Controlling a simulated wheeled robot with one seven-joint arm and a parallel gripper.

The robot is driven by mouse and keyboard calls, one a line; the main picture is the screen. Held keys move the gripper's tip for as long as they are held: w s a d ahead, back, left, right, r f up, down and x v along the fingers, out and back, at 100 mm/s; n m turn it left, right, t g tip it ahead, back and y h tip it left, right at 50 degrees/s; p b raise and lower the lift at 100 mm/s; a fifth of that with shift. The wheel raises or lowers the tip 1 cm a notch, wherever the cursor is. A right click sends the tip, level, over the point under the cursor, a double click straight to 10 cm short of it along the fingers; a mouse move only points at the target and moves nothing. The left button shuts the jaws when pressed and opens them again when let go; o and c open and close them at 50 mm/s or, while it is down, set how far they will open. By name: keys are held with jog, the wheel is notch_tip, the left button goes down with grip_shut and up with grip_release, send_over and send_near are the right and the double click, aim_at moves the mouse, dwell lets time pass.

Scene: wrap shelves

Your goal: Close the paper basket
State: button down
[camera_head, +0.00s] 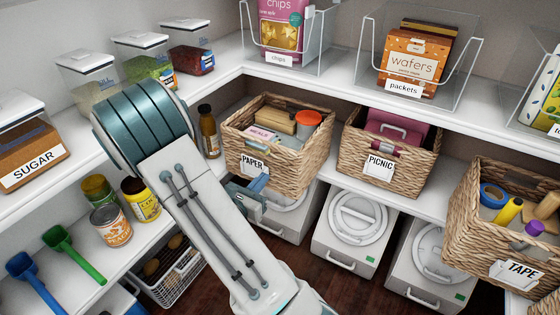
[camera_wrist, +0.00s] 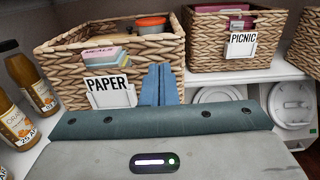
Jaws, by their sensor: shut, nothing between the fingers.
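The woven paper basket (camera_head: 292,172) with its "PAPER" label stands on the middle shelf near the corner. Its front end appears to stick out past the shelf edge, above a white bin. It holds a tan roll, a red-lidded tub and a pink and green pack. It also shows in the wrist view (camera_wrist: 165,55). My gripper (camera_head: 259,182) has its blue fingers together and empty, at the basket's front beside the label. In the wrist view the fingers (camera_wrist: 159,84) stand just right of the label; whether they touch the weave is unclear.
The picnic basket (camera_head: 418,172) stands to the right, with the tape basket (camera_head: 468,222) further right. A brown bottle (camera_head: 208,130) stands close left of the paper basket. White lidded bins (camera_head: 352,235) sit below. Cans (camera_head: 110,222) and scoops are on the left shelf.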

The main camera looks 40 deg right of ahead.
aim_at(286, 153)
jog(key=b+x, duration=0.2)
jog(key=x, duration=0.7)
jog(key=shift+d, duration=0.3)
jog(key=shift+w+d, duration=0.25)
jog(key=shift+d, duration=0.25)
jog(key=shift+a, duration=0.15)
